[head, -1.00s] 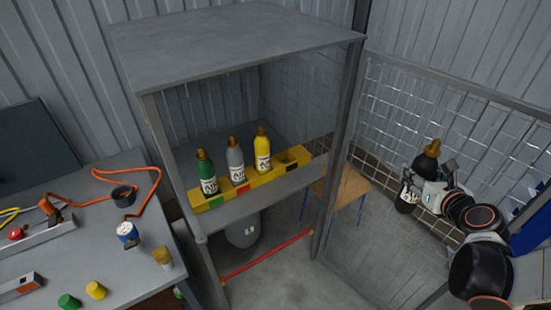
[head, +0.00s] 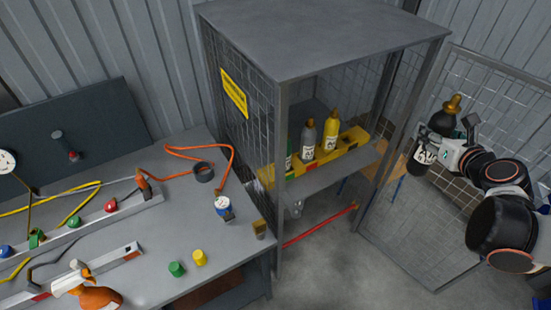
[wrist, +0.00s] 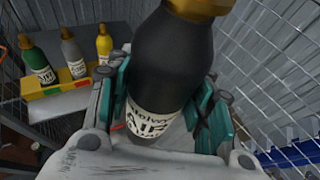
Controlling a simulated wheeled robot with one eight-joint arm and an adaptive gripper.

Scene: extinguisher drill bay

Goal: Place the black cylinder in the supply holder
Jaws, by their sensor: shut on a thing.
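The black cylinder (head: 443,122) has a white label and a brass-coloured top. My gripper (head: 440,150) is shut around its body and holds it in the air, slightly tilted, at the right of the head view. In the wrist view the black cylinder (wrist: 172,65) sits between the teal finger pads of my gripper (wrist: 165,105). The yellow supply holder (head: 352,148) is on a shelf inside the cage cabinet, left of my gripper. It carries green (head: 289,160), grey (head: 308,140) and yellow (head: 331,130) cylinders. Its right end looks empty. The supply holder (wrist: 50,104) also shows in the wrist view.
The cabinet (head: 320,40) has a solid top, posts and mesh sides. Its open mesh door (head: 420,240) stands near my arm. A grey workbench (head: 130,225) with hoses, caps and a spray bottle (head: 95,295) is at left. A red bar (head: 320,225) crosses low in the cabinet.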

